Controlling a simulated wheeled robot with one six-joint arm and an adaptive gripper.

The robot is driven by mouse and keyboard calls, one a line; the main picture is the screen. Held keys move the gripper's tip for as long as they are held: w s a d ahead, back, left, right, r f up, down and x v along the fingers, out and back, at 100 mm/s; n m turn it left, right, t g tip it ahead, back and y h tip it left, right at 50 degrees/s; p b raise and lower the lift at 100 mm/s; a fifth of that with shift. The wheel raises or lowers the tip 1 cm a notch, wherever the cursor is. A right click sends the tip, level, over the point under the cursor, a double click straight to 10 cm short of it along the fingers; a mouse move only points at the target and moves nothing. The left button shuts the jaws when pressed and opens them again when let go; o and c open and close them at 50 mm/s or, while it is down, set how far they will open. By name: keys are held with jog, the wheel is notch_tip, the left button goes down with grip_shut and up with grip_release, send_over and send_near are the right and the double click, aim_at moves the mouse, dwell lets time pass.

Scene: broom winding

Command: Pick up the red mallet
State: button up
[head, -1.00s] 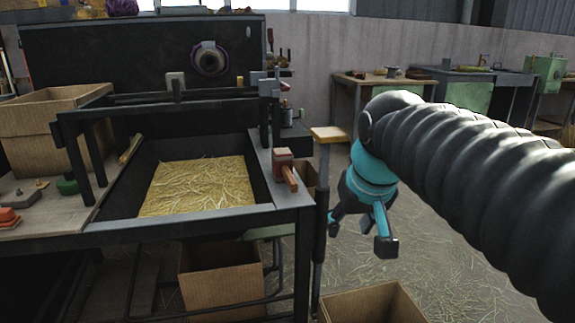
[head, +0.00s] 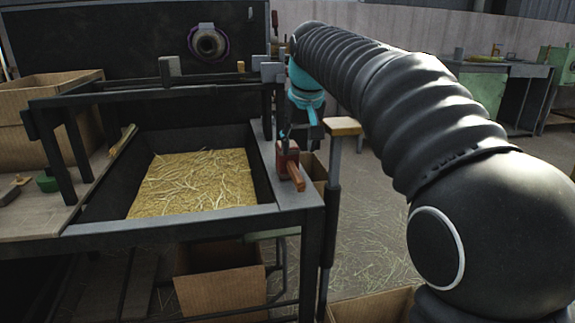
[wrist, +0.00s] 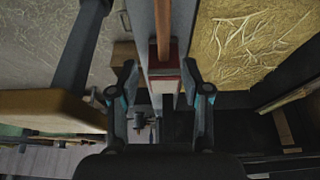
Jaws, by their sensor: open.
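The red mallet (head: 286,158) has a red block head and an orange-brown wooden handle. It rests on the right rim of the dark machine (head: 316,192), its handle pointing to the near right. In the wrist view, the mallet's red head (wrist: 166,76) shows between the fingers, with the handle running to the top edge. My gripper (head: 300,136) is just above and behind the mallet head in the head view. In the wrist view, my gripper (wrist: 161,96) is open, one finger on each side of the head. I cannot tell whether they touch it.
A tray of straw (head: 195,185) lies left of the mallet. A post with a small wooden top (head: 341,127) stands close to its right. Cardboard boxes are at the left (head: 50,135) and under the machine (head: 220,275). The floor to the right is strewn with straw.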

aim_at(293, 166)
jog(key=x, duration=0.4)
jog(key=shift+f+b, duration=0.15)
jog(key=shift+b, duration=0.15)
jog(key=shift+a+b+x, duration=0.15)
jog(key=shift+b+x, duration=0.15)
jog(key=shift+x, duration=1)
jog(key=shift+a+b+x, duration=0.2)
jog(key=shift+b+x, duration=0.05)
jog(key=shift+x, duration=1.1)
jog(key=shift+w, duration=0.1)
grip_shut()
